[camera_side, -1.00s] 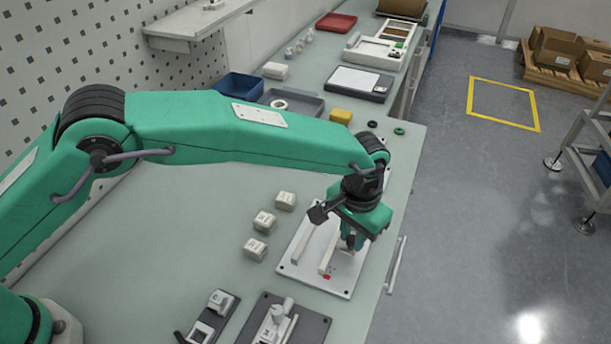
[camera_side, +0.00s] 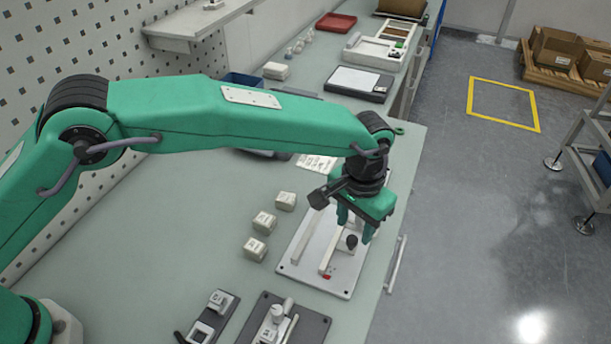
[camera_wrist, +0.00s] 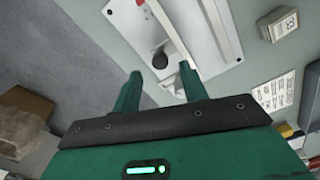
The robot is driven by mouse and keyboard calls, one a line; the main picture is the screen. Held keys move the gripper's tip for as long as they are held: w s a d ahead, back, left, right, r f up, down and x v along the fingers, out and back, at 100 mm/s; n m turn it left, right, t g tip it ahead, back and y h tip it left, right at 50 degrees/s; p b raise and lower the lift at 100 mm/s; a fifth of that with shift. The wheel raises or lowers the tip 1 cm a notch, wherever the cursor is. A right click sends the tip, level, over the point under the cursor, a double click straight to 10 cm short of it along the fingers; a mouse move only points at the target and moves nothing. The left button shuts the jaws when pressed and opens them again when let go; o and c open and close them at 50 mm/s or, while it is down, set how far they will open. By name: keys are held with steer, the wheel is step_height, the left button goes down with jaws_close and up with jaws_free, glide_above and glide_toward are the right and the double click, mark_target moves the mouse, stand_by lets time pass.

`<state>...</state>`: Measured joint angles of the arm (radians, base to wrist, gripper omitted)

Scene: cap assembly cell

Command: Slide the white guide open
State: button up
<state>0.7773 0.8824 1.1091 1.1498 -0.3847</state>
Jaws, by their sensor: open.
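The white base plate (camera_side: 312,272) lies on the bench and carries two long white rails. The white guide (camera_side: 328,250) appears to be the rail nearer the bench edge; it also shows in the wrist view (camera_wrist: 172,33). A black knob (camera_side: 351,241) stands beside that rail and shows in the wrist view (camera_wrist: 160,60). My gripper (camera_side: 355,232) is open and empty above the plate. In the wrist view its fingertips (camera_wrist: 160,72) are apart, with the knob seen beyond the gap. A red mark (camera_side: 327,277) is at the rail's near end.
Several pale labelled blocks (camera_side: 264,222) stand left of the plate. Dark fixtures (camera_side: 286,322) sit in front of it. A printed sheet (camera_side: 316,162) lies behind it. The bench edge and a rail handle (camera_side: 396,264) are close on the right. Open bench lies left of the blocks.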

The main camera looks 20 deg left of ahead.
mark_target(350, 237)
steer(key=shift+r, duration=2.2)
steer(key=shift+w+a+r, duration=0.1)
steer(key=shift+a+r, duration=0.15)
steer(key=s+a+r+n+t, duration=0.1)
steer(key=a+r, duration=0.4)
steer(key=a, duration=0.3)
steer(key=s+a+r+t+h, duration=0.1)
steer(key=a+r, duration=0.4)
steer(key=a, duration=0.3)
steer(key=s+a+r+n+t, duration=0.1)
steer(key=a+r, duration=0.5)
steer(key=a, duration=0.3)
steer(key=s+a+f+n+t+y, duration=0.1)
steer(key=s+a+f+n+t, duration=0.1)
steer(key=s+a, duration=1.4)
steer(key=shift+s+a+f+n+t, duration=0.3)
steer(key=shift+s+a+f, duration=0.15)
steer(key=shift+s, duration=0.45)
